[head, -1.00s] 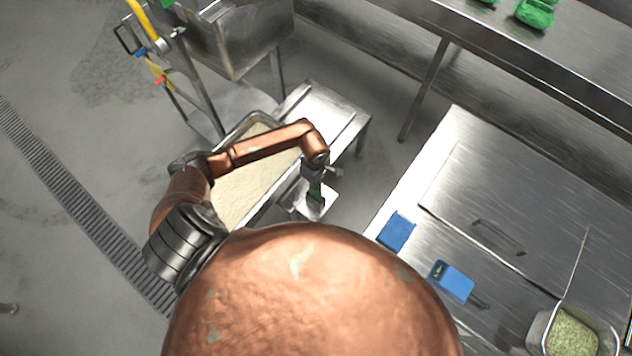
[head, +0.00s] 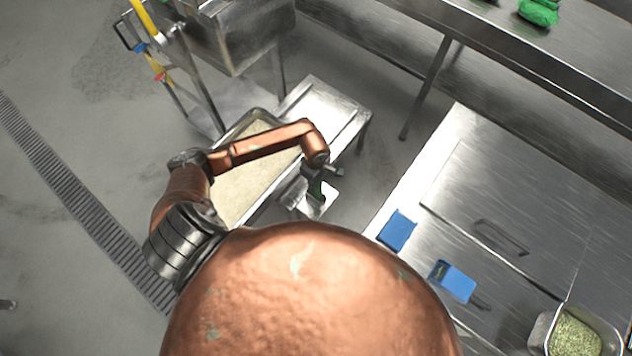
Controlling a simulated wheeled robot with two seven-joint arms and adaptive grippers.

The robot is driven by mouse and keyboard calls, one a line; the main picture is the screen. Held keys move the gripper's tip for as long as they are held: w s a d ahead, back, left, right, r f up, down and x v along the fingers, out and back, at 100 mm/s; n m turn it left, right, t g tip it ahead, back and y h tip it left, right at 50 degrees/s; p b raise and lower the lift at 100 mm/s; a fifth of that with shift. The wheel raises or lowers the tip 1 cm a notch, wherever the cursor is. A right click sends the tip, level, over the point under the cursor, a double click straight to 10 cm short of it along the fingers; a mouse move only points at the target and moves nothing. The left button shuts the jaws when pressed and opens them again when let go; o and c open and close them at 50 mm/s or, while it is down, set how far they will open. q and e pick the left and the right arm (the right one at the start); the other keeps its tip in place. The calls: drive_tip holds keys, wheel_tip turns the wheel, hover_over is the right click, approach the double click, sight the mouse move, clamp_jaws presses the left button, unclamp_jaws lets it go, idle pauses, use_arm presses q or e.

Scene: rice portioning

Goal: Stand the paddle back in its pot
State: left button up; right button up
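My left gripper (head: 319,187) hangs down at the end of the copper arm, beside the near right edge of the rice pan. A small white flat piece (head: 329,196), which looks like part of the paddle, shows right at its fingers. I cannot tell whether the fingers grip it. A small steel pot (head: 296,196) seems to stand just left of the gripper, partly hidden by it. Whether the paddle is inside the pot or apart from it is not clear. My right gripper is out of view.
A long pan of rice (head: 245,190) sits on a low steel stand (head: 335,105). A steel counter (head: 500,180) on the right holds a blue pad (head: 397,231), a blue-headed tool (head: 453,281) and a container of green grains (head: 575,335). Bare floor separates stand and counter.

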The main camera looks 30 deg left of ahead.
use_arm(q)
drive_tip(key=shift+o, duration=0.5)
wheel_tip(320, 180, up, 12)
drive_tip(key=shift+r, duration=0.1)
